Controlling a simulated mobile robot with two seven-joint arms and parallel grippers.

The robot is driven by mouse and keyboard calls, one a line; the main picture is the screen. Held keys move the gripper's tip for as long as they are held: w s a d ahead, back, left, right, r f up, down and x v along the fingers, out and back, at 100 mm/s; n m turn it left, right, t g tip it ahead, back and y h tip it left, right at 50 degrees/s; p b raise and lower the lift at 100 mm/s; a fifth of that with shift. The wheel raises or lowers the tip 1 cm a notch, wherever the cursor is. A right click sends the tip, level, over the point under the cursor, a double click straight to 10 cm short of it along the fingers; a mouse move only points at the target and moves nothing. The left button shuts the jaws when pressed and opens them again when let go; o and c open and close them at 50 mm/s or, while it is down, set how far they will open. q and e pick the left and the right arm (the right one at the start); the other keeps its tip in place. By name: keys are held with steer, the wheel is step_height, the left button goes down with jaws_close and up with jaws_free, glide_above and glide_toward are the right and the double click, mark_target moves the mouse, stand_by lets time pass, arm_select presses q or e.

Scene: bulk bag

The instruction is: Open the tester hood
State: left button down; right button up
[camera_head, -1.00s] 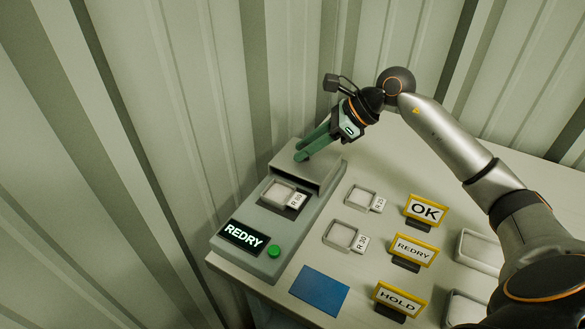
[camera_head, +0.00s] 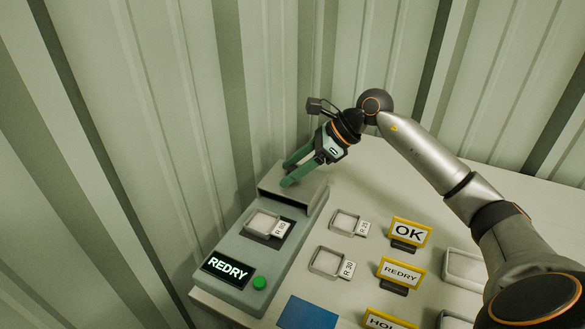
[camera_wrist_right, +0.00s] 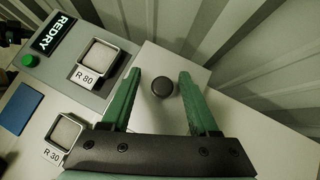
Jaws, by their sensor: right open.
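The tester (camera_head: 240,252) is a long grey-green unit with a lit REDRY screen (camera_head: 228,269) and a green button (camera_head: 260,283). Its hood (camera_head: 299,197) stands at the far end, clear of the sample tray labelled R 80 (camera_head: 262,222), which is exposed. In the right wrist view the hood's pale panel (camera_wrist_right: 155,118) carries a dark round knob (camera_wrist_right: 163,87). My right gripper (camera_head: 286,174) is open just above the hood. In the wrist view its green fingers (camera_wrist_right: 160,76) appear either side of the knob; contact cannot be told. My left gripper is not in view.
Sample trays R 20 (camera_head: 345,223) and R 30 (camera_head: 326,262) sit right of the tester. OK (camera_head: 409,232), REDRY (camera_head: 402,272) and HOLD signs stand farther right by empty trays. A blue mat (camera_head: 307,313) lies in front. Corrugated walls stand close behind and left.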

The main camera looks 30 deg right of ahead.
steer(key=b+v, duration=0.1)
steer(key=v, duration=1.1)
steer(key=shift+d+r, duration=0.15)
steer(key=shift+r, duration=0.05)
steer(key=shift+s, duration=0.1)
